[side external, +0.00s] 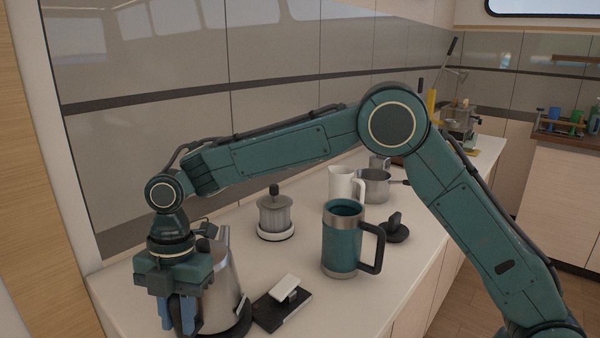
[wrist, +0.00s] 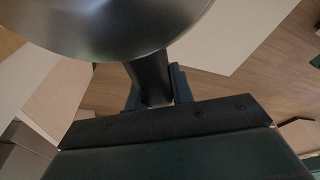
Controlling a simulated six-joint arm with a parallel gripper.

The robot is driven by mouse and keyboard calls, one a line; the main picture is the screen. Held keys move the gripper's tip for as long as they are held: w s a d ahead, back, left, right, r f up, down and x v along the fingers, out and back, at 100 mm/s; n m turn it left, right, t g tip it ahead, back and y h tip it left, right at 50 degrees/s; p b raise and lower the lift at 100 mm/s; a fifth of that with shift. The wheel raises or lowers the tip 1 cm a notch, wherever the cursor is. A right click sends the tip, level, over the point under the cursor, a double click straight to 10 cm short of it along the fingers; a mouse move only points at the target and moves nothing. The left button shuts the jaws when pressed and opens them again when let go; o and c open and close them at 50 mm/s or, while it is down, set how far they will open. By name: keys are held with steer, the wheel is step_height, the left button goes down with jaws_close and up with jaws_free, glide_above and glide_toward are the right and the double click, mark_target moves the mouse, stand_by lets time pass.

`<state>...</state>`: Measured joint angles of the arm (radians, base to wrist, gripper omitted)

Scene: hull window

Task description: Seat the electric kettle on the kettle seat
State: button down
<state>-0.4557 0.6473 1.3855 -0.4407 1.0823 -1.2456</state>
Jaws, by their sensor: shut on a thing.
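The electric kettle (side external: 222,290) is a steel jug at the near left end of the counter, and it looks upright. In the wrist view its steel body (wrist: 110,22) fills the top, with its black handle (wrist: 150,78) running down between the blue fingers. My gripper (side external: 178,314) is shut on the handle, on the kettle's left side; it also shows in the wrist view (wrist: 152,98). A dark round rim (side external: 240,322) shows under the kettle, perhaps the kettle seat. I cannot tell whether the kettle rests fully on it or sits slightly above.
A black slab with a white block (side external: 284,291) lies just right of the kettle. A French press (side external: 275,215) stands behind on a white disc. A teal mug (side external: 342,240), white jug (side external: 342,185), saucepan (side external: 373,187) and black object (side external: 394,230) stand farther right. A wall backs the counter.

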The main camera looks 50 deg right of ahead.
steer(key=shift+f, duration=0.45)
stand_by(1.4)
steer(key=c, duration=1.4)
jaws_free()
steer(key=shift+o, duration=0.2)
steer(key=shift+v, duration=1.8)
steer(key=o, duration=0.5)
steer(key=c, duration=0.5)
